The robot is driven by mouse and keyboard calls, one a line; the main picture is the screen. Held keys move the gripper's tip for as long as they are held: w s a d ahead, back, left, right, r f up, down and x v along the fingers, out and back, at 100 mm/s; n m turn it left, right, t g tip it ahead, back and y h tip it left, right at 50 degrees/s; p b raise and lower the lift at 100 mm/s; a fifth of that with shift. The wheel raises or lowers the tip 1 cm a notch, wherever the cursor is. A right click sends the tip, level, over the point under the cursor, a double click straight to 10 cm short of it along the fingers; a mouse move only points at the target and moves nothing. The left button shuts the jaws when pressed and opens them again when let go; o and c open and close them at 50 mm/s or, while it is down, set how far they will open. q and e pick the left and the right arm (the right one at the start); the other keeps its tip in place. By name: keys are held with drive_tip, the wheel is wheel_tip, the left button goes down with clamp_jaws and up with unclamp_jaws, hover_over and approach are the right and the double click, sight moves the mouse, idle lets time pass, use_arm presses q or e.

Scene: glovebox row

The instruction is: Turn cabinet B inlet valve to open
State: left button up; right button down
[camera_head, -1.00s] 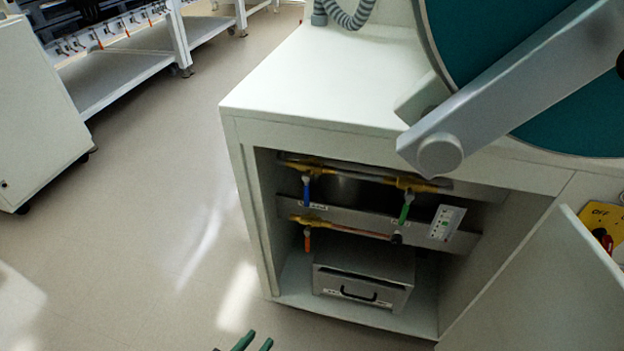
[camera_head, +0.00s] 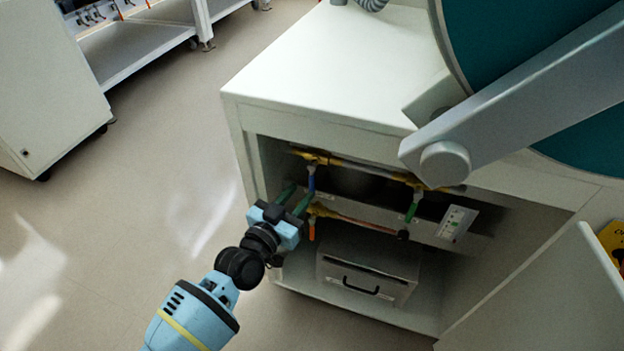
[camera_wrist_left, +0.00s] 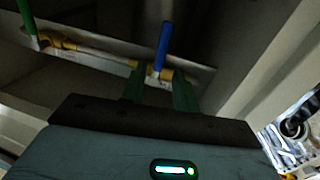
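Inside the open cabinet, a brass valve with a blue handle (camera_head: 312,180) sits on the upper pipe at the left; the handle hangs down. A green-handled valve (camera_head: 411,206) is further right on the same pipe, and an orange handle (camera_head: 312,230) hangs on the lower pipe. The labels are too small to read. My left gripper (camera_head: 298,194) is open, its green fingers reaching into the cabinet close to the blue handle. In the left wrist view the blue handle (camera_wrist_left: 162,48) appears between the two fingers (camera_wrist_left: 161,88), with no clear grip on it. My right gripper is out of view.
A grey box with a black handle (camera_head: 352,276) stands on the cabinet floor below the pipes. The open cabinet door (camera_head: 555,290) stands at the right. A white indicator card (camera_head: 456,223) is on the back rail. Floor at the left is free.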

sight(310, 182)
use_arm(q)
drive_tip(key=b+x, duration=0.1)
drive_tip(key=x, duration=0.4)
drive_tip(key=shift+d+f+b, duration=0.1)
drive_tip(key=shift+f+b, duration=0.05)
drive_tip(key=shift+b, duration=0.15)
drive_tip(key=shift+w+d, duration=0.3)
drive_tip(key=shift+w, duration=0.25)
drive_tip(key=shift+c, duration=0.4)
drive_tip(key=c, duration=0.5)
clamp_jaws()
